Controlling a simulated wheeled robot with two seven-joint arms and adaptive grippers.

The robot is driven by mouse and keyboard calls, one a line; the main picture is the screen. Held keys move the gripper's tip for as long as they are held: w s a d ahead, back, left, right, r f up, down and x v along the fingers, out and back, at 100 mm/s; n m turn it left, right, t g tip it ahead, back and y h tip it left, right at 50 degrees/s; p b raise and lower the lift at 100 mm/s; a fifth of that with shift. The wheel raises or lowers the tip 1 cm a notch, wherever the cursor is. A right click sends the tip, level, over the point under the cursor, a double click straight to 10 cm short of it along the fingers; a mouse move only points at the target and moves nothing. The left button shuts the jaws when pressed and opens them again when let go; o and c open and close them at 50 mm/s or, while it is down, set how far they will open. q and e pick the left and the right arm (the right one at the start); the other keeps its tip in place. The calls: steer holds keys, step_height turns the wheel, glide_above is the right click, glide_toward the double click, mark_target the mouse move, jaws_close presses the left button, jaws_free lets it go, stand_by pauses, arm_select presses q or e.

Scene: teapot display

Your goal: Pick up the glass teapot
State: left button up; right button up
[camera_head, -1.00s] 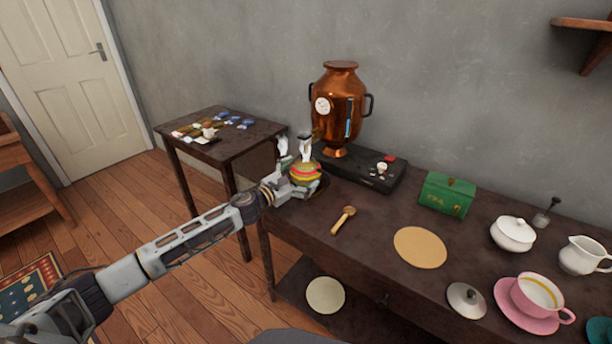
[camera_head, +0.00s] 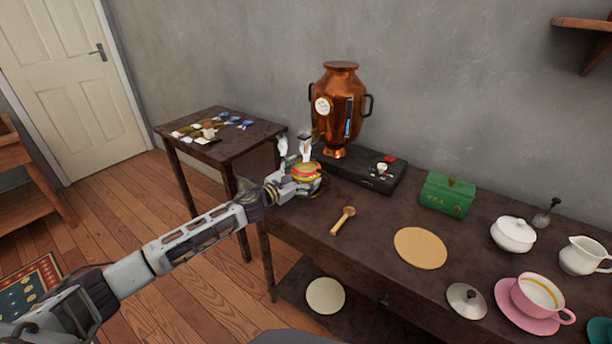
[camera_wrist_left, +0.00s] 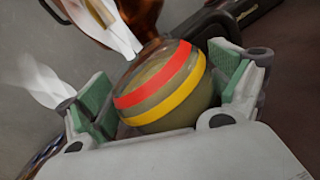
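The glass teapot (camera_head: 306,173) has a round, see-through body with a red and a yellow band. It stands at the left end of the long dark table, in front of the copper samovar. My left gripper (camera_head: 303,180) is around its body. In the left wrist view the teapot (camera_wrist_left: 163,88) fills the space between the green-padded fingers of my left gripper (camera_wrist_left: 163,95), one finger on each side. The fingers look spread; firm contact cannot be made out. Pale upright shapes behind the body are unclear. My right gripper is out of view.
The copper samovar (camera_head: 338,105) and a black box (camera_head: 362,172) stand close behind. A wooden spoon (camera_head: 343,220), round mat (camera_head: 420,248), green tea box (camera_head: 446,194), white bowl (camera_head: 512,235) and pink cup (camera_head: 537,292) lie to the right. A side table (camera_head: 228,148) stands left.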

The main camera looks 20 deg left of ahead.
arm_select(q)
steer(key=c, duration=0.4)
steer(key=shift+r, duration=0.1)
steer(key=c, duration=0.4)
steer(key=shift+o, duration=0.2)
steer(key=shift+r, duration=0.25)
